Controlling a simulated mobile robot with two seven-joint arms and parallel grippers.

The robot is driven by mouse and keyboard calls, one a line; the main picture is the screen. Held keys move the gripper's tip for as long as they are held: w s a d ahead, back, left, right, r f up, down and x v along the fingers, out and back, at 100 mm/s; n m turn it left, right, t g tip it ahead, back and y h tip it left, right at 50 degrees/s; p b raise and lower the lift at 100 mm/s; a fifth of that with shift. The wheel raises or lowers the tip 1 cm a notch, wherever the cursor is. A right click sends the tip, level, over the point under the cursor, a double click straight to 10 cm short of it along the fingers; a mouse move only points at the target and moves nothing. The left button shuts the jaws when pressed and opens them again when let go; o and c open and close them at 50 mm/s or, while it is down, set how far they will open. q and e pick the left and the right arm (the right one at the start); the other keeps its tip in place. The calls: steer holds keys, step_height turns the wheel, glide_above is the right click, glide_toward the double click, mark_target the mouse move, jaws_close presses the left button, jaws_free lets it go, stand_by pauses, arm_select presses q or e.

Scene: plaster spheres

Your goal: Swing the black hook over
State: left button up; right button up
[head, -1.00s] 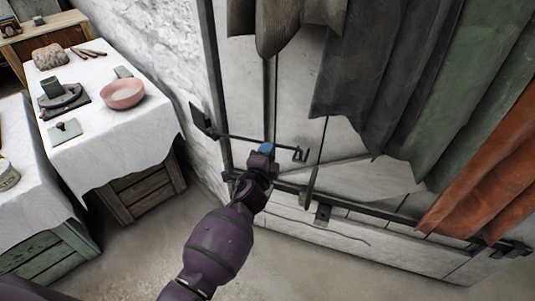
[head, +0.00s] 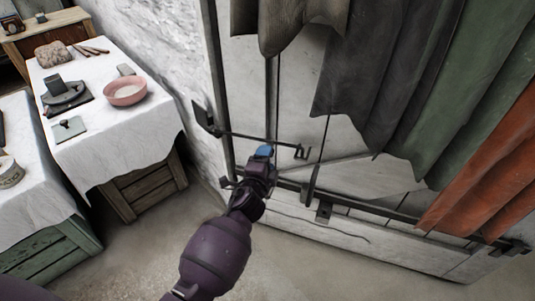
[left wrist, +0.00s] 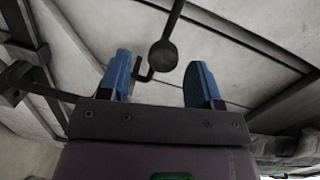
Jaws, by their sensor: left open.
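The black hook (head: 302,152) is the bent end of a thin dark rod on the pale plank door. The rod runs left to a dark plate beside the wall in the head view. My left gripper (head: 264,151) has blue fingertips and is just under the rod, left of the bent end, not holding it. In the left wrist view, the open left gripper (left wrist: 160,84) has a small dark hooked piece (left wrist: 145,73) between its fingers, with a round-ended dark bar above. I cannot tell whether they touch. My right gripper is not in view.
Grey, green and orange cloths (head: 440,110) hang over the door's right part. A dark bar (head: 385,212) crosses the door low down. At left, a table with a white cloth (head: 110,145) bears a pink bowl (head: 125,92). The floor in front is clear.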

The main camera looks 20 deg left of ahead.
arm_select(q)
steer(key=p+v, duration=0.1)
steer(key=v, duration=0.6)
steer(key=shift+s, duration=0.35)
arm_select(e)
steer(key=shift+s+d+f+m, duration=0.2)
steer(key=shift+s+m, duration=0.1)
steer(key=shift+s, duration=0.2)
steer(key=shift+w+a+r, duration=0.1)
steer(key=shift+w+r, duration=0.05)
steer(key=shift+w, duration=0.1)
